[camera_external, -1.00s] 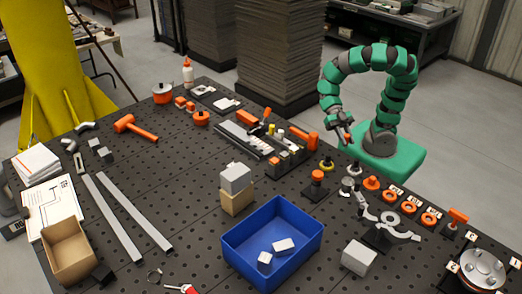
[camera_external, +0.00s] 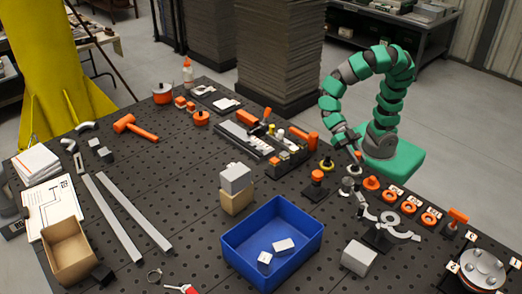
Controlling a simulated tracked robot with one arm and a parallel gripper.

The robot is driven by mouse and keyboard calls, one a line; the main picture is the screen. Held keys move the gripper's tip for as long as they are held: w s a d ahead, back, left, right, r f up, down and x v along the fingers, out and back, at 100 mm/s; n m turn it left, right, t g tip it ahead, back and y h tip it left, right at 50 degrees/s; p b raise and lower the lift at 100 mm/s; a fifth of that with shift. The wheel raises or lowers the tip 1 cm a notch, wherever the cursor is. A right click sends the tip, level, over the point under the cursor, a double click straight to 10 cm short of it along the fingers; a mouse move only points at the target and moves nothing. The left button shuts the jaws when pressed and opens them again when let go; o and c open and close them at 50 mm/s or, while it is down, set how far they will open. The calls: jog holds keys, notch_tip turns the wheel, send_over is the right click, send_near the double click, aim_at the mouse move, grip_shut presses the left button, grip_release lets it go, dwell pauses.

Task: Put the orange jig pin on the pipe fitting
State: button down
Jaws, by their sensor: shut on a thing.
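My gripper (camera_external: 356,152) is low over the right side of the bench, pointing down, shut on the orange jig pin. The pin is small and mostly hidden at the fingertips. Just below the gripper is a small, pale metal piece (camera_external: 347,186), which looks like the pipe fitting; its shape is too small to tell for sure. I cannot tell whether the pin touches it.
Several orange rings (camera_external: 390,197) lie to the right. A grey clamp (camera_external: 388,224) and a blue bin (camera_external: 272,240) are nearer the camera.

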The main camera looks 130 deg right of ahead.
jog(key=w, duration=0.3)
jog(key=w+a, duration=0.1)
jog(key=w, duration=0.1)
jog(key=shift+f, duration=0.25)
jog(key=shift+s+f+b, duration=0.1)
jog(key=shift+f+b, duration=0.5)
jog(key=shift+f, duration=1.2)
jog(key=c, duration=1.2)
grip_release()
jog(key=shift+c, duration=0.2)
jog(key=p+v, duration=0.2)
jog(key=v, duration=1)
